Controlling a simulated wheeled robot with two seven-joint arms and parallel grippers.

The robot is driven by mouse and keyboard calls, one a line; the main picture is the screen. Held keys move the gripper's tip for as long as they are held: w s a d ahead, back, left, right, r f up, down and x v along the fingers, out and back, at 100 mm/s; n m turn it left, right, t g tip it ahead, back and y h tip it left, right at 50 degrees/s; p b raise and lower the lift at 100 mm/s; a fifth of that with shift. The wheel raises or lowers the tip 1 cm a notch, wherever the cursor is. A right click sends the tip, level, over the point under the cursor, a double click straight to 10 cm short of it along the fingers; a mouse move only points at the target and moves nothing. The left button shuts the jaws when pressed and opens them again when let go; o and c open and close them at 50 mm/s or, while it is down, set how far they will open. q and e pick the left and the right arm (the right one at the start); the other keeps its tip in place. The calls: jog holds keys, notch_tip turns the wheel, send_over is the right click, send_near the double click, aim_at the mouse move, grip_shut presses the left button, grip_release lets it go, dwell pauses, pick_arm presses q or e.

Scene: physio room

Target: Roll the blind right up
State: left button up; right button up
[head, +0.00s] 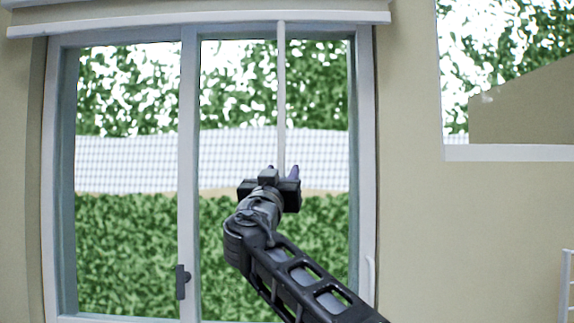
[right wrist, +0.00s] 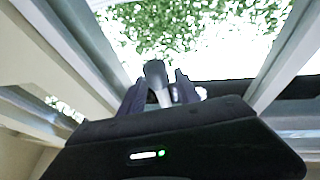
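A long white rod (head: 281,90) hangs from the pale horizontal rail (head: 150,22) above the window. No blind cloth shows over the glass below that rail; the picture's top edge cuts off what is above. My right gripper (head: 282,172) is raised in front of the window at the rod's lower part, with its fingers apart on either side of the rod. In the right wrist view, a dark grey rounded piece on a pale shaft (right wrist: 157,78) stands between the two dark fingers, with a gap visible. My left gripper is not in view.
The sliding window's frame (head: 188,150) is white, with a dark latch (head: 182,282) low on its middle post. A second window with a white sill (head: 508,153) is at the right. A white railing (head: 567,290) shows at the lower right edge. The wall between is bare.

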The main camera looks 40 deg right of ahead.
jog(key=shift+a, duration=0.1)
jog(key=shift+c, duration=0.2)
grip_shut()
dwell(1.1)
